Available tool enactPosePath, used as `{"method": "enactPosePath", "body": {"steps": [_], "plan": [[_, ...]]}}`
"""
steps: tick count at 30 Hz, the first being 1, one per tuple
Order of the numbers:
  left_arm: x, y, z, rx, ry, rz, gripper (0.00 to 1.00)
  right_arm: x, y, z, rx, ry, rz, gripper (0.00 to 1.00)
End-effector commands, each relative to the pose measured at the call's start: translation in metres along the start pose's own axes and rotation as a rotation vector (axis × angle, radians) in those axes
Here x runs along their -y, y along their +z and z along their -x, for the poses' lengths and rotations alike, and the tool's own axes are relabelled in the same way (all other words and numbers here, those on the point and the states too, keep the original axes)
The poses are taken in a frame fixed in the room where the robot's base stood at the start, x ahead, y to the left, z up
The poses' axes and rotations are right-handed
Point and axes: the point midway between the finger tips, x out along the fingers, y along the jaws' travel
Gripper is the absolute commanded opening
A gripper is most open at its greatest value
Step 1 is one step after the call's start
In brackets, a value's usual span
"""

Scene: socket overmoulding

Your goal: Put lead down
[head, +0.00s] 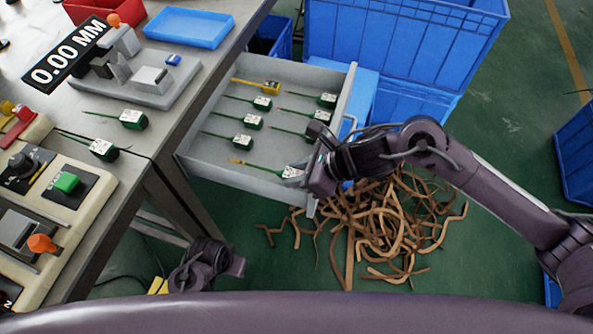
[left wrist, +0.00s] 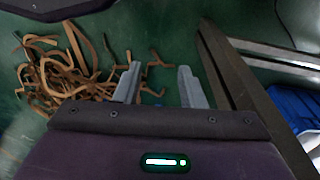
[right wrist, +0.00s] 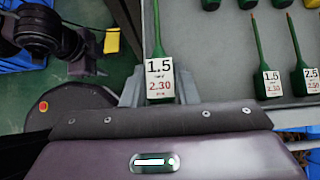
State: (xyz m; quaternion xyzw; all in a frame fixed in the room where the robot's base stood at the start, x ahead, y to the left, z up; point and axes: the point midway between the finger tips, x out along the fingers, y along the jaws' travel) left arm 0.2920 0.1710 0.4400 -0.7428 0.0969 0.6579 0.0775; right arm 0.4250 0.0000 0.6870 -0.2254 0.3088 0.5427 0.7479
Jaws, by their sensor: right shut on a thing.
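My right gripper (head: 303,178) is over the near end of the open grey drawer (head: 210,163). It is shut on a green lead (head: 288,172) whose white label reads 1.5 and 2.30 in the right wrist view (right wrist: 160,80). The lead's thin cable points left across the drawer and has an orange-yellow tip. I cannot tell whether the lead touches the drawer floor. Several other green leads (head: 252,121) and one yellow lead (head: 270,88) lie in the drawer. My left gripper (left wrist: 160,85) is open and empty, low beside the bench.
Two more green leads (head: 132,119) (head: 103,150) lie on the bench. A gauge with a 0.00 MM display (head: 66,52), a blue tray (head: 188,27) and a beige machine (head: 85,205) also stand there. Brown strips (head: 385,225) litter the floor. Blue crates (head: 405,45) stand behind the drawer.

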Motion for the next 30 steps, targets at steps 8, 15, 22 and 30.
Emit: {"method": "enactPosePath", "body": {"steps": [8, 15, 22, 30], "plan": [[-0.002, 0.002, 0.007, 0.008, 0.003, -0.004, 0.36, 0.0, -0.002, -0.002, 0.0, 0.0, 0.0, 0.04], [-0.004, 0.002, 0.014, 0.009, 0.005, -0.006, 0.36, 0.0, -0.002, -0.002, 0.0, 0.0, 0.0, 0.04], [-0.004, 0.002, 0.014, 0.011, 0.005, -0.007, 0.36, 0.0, -0.002, -0.002, 0.0, 0.0, 0.0, 0.48], [-0.003, 0.0, 0.014, 0.004, 0.004, -0.007, 0.36, 0.0, -0.002, -0.002, 0.0, 0.0, 0.0, 0.48]]}}
